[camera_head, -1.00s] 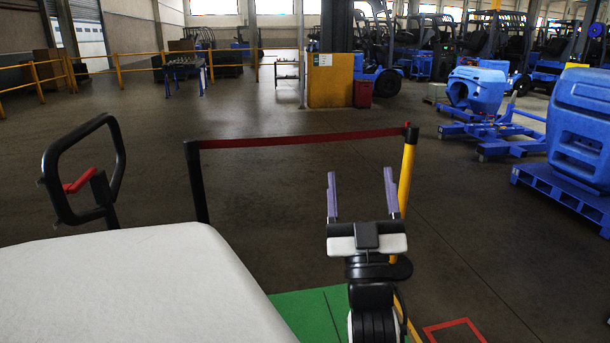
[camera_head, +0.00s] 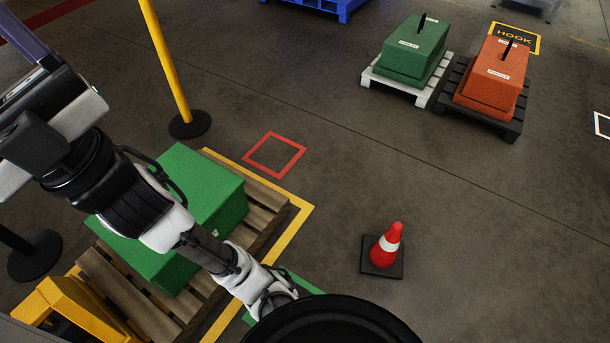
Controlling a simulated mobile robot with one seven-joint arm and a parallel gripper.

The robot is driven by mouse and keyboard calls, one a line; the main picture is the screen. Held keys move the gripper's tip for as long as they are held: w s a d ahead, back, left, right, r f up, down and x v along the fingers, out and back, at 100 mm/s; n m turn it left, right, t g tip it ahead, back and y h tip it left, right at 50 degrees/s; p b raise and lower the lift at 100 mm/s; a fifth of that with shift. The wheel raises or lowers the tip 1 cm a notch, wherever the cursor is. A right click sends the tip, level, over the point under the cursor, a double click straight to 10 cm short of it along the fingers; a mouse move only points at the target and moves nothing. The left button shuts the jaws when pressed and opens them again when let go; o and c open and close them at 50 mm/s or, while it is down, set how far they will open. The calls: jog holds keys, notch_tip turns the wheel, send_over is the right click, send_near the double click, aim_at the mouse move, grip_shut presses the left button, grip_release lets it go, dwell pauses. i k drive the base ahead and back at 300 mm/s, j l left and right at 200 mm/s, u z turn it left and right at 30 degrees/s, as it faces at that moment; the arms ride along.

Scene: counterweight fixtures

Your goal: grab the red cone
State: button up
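The red cone (camera_head: 388,246) has a white band and a dark square base, and stands upright on the floor right of centre in the head view. My arm reaches from the bottom centre to the upper left. My gripper (camera_head: 22,45) is at the upper left edge, far from the cone. Only part of one purple finger shows; the other finger is out of the frame, so its opening cannot be judged. Nothing covers the cone.
A green block (camera_head: 205,185) lies on a wooden pallet (camera_head: 265,200) under my arm. A yellow post (camera_head: 168,65) stands behind it. A green weight (camera_head: 412,50) and an orange weight (camera_head: 492,80) sit on pallets at the upper right. Floor around the cone is clear.

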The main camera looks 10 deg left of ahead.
aim_at(383, 257)
jog(key=k+l, duration=0.2)
jog(key=k, duration=0.3)
jog(key=k+l+z, duration=0.1)
jog(key=k, duration=0.35)
jog(key=k+l, duration=0.3)
jog(key=k, duration=0.2)
jog(key=i+z, duration=0.1)
jog(key=i, duration=0.55)
jog(key=i+z, duration=0.15)
jog(key=i, duration=0.45)
jog(key=i+j+z, duration=0.1)
jog(key=i, duration=0.55)
jog(key=i+j+z, duration=0.15)
jog(key=i, duration=0.45)
jog(key=j, duration=0.1)
